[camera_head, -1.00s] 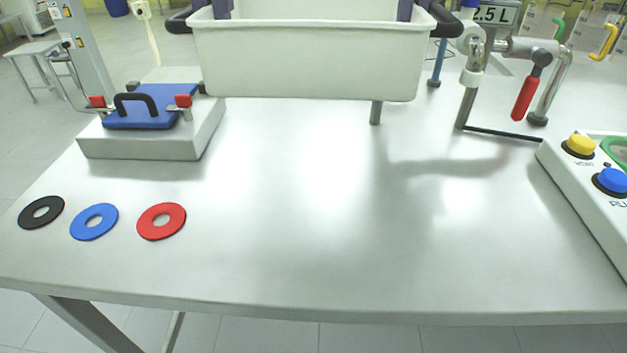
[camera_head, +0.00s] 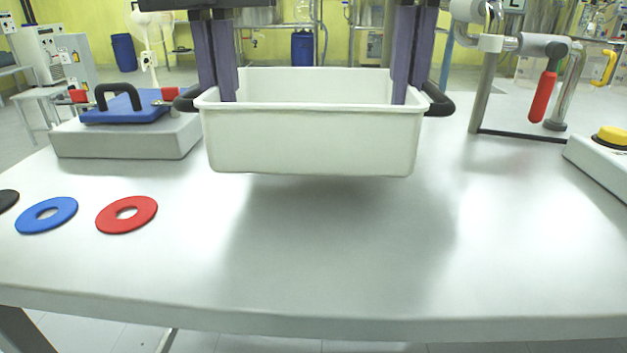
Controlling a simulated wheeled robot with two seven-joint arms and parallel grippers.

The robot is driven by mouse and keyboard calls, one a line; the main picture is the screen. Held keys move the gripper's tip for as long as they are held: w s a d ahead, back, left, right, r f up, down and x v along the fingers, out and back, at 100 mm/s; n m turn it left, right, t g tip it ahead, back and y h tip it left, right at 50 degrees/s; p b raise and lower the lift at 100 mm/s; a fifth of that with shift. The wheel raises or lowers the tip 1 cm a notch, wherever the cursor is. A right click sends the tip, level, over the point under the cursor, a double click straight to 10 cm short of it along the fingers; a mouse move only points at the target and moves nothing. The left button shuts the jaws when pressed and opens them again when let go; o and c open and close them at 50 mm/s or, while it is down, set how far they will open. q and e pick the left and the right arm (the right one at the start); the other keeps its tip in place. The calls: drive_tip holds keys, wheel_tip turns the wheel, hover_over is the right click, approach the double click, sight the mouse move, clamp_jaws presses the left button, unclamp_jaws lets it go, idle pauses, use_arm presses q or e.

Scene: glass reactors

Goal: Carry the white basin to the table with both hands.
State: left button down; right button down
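The white basin (camera_head: 312,140) is level in the middle of the head view, above the grey table (camera_head: 330,270). A soft shadow below it suggests a small gap to the tabletop. It has a black handle at the left end (camera_head: 186,99) and one at the right end (camera_head: 438,101). My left gripper (camera_head: 217,92) has its purple fingers down over the basin's left end wall, one inside. My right gripper (camera_head: 411,92) grips the right end wall the same way. Both appear shut on the basin; the fingertips are partly hidden. The inside that shows looks empty.
A block with a blue lid (camera_head: 125,108) stands at left. Blue (camera_head: 47,215), red (camera_head: 126,214) and black (camera_head: 7,200) rings lie at front left. A pipe stand with red lever (camera_head: 543,97) and a button panel (camera_head: 600,160) are at right. The front middle is clear.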

use_arm(q)
drive_tip(key=shift+a+f, duration=0.15)
drive_tip(key=shift+a, duration=0.05)
use_arm(e)
drive_tip(key=shift+d+f, duration=0.15)
drive_tip(key=shift+d, duration=0.05)
